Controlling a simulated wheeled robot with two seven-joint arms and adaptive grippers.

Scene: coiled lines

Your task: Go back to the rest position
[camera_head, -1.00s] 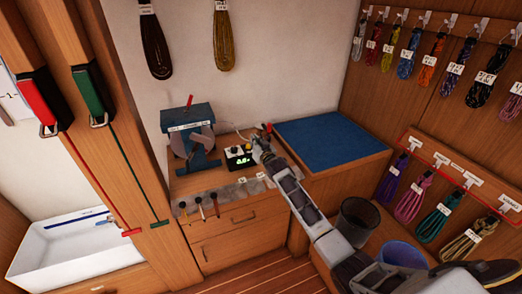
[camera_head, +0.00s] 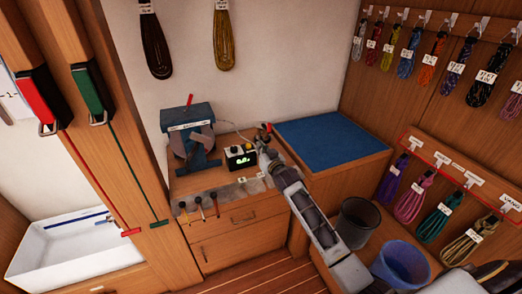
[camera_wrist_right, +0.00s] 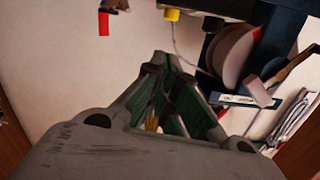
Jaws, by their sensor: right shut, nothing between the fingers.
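My right arm comes in from the lower right in the head view. Its gripper (camera_head: 267,157) is over the wooden counter, just right of a small black device with a green display (camera_head: 241,156). In the right wrist view the gripper (camera_wrist_right: 160,62) has its green-lined fingers together with nothing between them. I cannot tell its height above the counter. My left gripper is not in view.
A blue grinder-like machine (camera_head: 190,142) stands left of the device. A blue-topped cabinet (camera_head: 330,140) is to the right. A dark bin (camera_head: 357,222) and a blue bin (camera_head: 402,265) stand near my right arm. Coiled lines hang on the right wall. A white sink (camera_head: 75,250) is at left.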

